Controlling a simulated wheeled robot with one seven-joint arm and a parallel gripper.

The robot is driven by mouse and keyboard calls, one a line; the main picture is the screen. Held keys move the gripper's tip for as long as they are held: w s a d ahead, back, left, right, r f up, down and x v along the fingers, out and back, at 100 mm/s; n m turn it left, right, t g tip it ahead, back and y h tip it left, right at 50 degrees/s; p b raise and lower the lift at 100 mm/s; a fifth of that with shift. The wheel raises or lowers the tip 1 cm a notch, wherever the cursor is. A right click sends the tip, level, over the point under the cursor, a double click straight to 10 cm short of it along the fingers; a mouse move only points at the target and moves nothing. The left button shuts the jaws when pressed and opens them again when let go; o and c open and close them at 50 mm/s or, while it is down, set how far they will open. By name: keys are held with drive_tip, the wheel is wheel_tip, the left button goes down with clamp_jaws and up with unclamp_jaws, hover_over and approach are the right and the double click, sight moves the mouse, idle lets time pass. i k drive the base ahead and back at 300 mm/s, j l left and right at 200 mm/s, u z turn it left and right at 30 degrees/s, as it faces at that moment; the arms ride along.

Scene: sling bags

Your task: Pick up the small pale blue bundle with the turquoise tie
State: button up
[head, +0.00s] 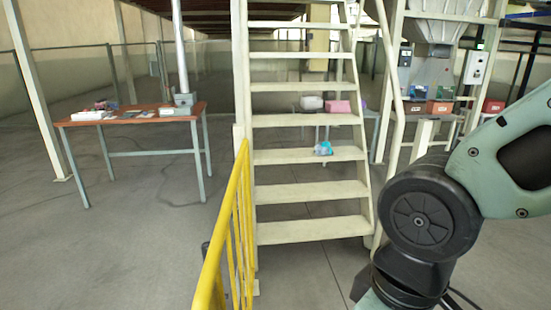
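The small pale blue bundle with the turquoise tie (323,149) sits on one of the middle treads of the cream staircase (305,189), right of the tread's middle. It is small in the head view, so its folds and the tie's shape are hard to make out. My arm fills the right side of the picture, in front of and to the right of the stairs. My gripper is outside the view, so its state does not show.
A yellow railing (232,218) stands left of the stairs. A brown-topped table (135,116) with several items is at the left. Grey floor (120,250) is clear at the lower left.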

sight(323, 149)
drive_tip(key=i+l+z, duration=0.1)
drive_tip(key=i+l, duration=0.4)
drive_tip(key=i, duration=0.15)
drive_tip(key=i+l+z, duration=0.15)
drive_tip(key=i+l, duration=0.35)
drive_tip(key=i, duration=0.9)
drive_tip(key=i+j+z, duration=0.15)
drive_tip(key=i, duration=0.6)
drive_tip(key=i+j, duration=0.1)
drive_tip(key=i, duration=0.65)
drive_tip(key=l+z, duration=0.05)
